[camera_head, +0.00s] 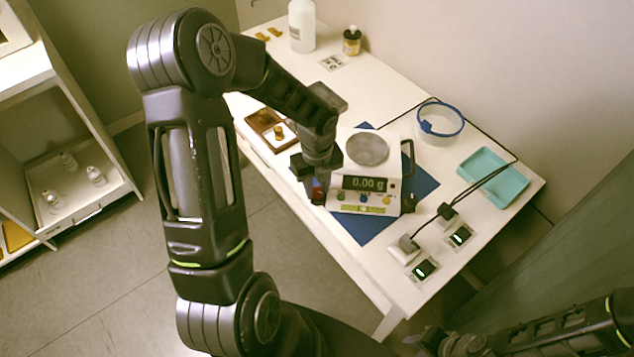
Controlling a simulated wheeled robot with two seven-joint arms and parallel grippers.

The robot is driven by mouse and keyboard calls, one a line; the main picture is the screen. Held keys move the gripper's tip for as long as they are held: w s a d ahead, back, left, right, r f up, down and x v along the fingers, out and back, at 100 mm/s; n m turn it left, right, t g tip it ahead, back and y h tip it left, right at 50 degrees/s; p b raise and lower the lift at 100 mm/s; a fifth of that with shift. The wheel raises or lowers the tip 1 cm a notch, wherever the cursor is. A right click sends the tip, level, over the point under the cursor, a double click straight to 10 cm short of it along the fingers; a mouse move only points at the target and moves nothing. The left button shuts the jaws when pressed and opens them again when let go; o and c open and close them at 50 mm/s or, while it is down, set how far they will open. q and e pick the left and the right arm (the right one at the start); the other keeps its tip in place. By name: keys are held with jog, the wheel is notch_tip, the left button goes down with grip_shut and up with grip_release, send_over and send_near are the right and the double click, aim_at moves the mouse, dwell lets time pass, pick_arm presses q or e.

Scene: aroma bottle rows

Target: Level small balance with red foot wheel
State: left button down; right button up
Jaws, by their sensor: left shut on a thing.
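The small white balance (408,160) stands on a blue mat (423,184) on the table. Its round grey pan (367,149) is on top and its display (364,184) reads 0.00 g. Coloured buttons and a yellow-green strip (363,209), perhaps a level, sit on its front. My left gripper (318,196) points down at the balance's front left corner and is shut on the red foot wheel (318,183), of which only a little red shows. My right gripper (428,341) is low at the right, away from the balance; its fingers are unclear.
Two plugs with cables and small green-lit displays (423,270) lie at the table's front right. A teal tray (493,176) and a clear round tub with a blue band (440,121) stand right. A white bottle (302,25) and a brown jar (352,41) stand at the back.

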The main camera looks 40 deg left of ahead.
aim_at(317, 191)
pick_arm(q)
jog(key=shift+m+p, duration=0.3)
jog(key=shift+m, duration=0.3)
jog(key=c, duration=1.1)
grip_release()
jog(key=shift+r, duration=0.1)
notch_tip(317, 191, up, 8)
jog(key=shift+f, duration=0.2)
